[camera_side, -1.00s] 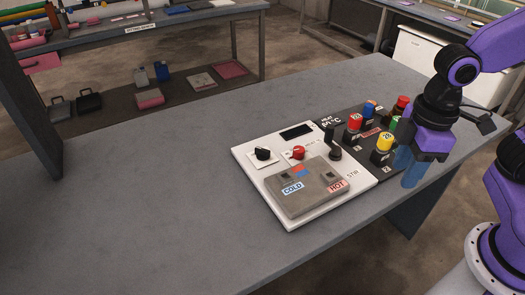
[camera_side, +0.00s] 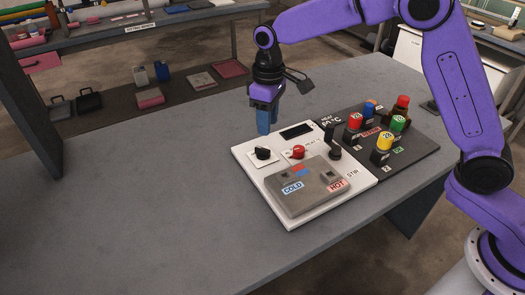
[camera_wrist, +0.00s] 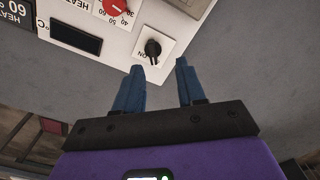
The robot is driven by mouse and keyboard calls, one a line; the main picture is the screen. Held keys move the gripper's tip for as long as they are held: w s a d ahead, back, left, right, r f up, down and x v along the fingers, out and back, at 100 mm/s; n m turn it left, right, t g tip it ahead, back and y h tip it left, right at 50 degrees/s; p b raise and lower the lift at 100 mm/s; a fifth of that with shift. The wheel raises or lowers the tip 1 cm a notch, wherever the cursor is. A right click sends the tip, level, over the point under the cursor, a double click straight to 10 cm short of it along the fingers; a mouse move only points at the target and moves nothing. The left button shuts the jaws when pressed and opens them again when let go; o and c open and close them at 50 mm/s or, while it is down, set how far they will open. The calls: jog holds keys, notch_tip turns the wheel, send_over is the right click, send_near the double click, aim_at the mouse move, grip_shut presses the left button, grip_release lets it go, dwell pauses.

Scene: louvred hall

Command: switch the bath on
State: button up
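A white bath panel (camera_side: 300,218) lies on the grey table.
The panel also bears a red dial (camera_side: 298,152), a dark display (camera_side: 297,131), a stir knob (camera_side: 335,154) and a grey block (camera_side: 302,190) marked COLD and HOT. A black board (camera_side: 418,150) with several coloured-top bottles adjoins on the right. The table's left is clear.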

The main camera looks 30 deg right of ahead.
aim_at(263, 149)
jog(key=shift+m, duration=0.3)
jog(key=shift+w+f, duration=0.45)
jog(key=shift+f, duration=1.45)
jog(key=shift+w+f, duration=0.5)
jog(key=shift+f, duration=1.35)
jog(key=shift+w+f, duration=0.45)
jog(key=shift+f, duration=1.45)
jog(key=shift+c, duration=0.3)
grip_shut()
jog(key=shift+s+d+f, duration=0.1)
jog(key=shift+f, duration=0.05)
